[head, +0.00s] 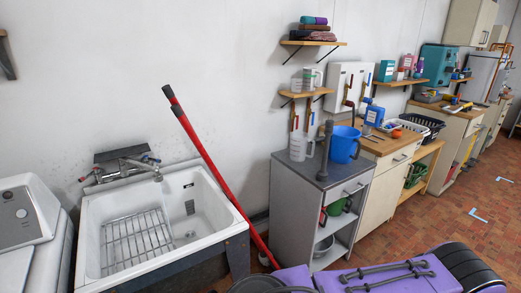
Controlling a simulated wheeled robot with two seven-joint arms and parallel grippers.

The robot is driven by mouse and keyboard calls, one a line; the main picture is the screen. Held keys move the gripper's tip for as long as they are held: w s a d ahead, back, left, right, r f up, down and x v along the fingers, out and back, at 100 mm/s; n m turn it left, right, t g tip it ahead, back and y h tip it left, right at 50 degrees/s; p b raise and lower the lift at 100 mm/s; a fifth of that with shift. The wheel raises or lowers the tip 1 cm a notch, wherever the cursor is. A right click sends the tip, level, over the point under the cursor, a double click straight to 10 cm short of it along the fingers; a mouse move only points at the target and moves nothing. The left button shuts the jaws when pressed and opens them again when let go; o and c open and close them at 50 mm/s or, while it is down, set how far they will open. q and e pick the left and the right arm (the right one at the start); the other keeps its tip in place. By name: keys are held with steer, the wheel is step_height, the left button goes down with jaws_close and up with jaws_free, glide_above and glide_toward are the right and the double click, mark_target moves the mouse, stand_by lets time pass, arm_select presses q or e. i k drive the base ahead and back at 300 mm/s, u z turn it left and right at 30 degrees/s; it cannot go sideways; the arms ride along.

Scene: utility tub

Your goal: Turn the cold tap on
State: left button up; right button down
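A white utility tub (225,212) stands against the wall at the left of the head view. A metal mixer tap (120,172) is mounted above its back edge, with a spout (157,175) reaching over the basin. The tap's left handle (85,178) looks reddish and its right handle (152,159) looks bluish. The handles are small here, and I cannot tell how far either is turned. No running water shows. A wire rack (136,240) lies in the tub. Neither of my grippers is in view.
A white washer (25,215) stands close left of the tub. A red pole (205,155) with a black end leans at its right side. A grey cabinet (327,200) holding a white jug (300,147) and blue bucket (344,146) stands further right. Brick-coloured floor (465,190) is open at right.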

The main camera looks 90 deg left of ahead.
mark_target(147, 158)
steer(key=u, duration=1.7)
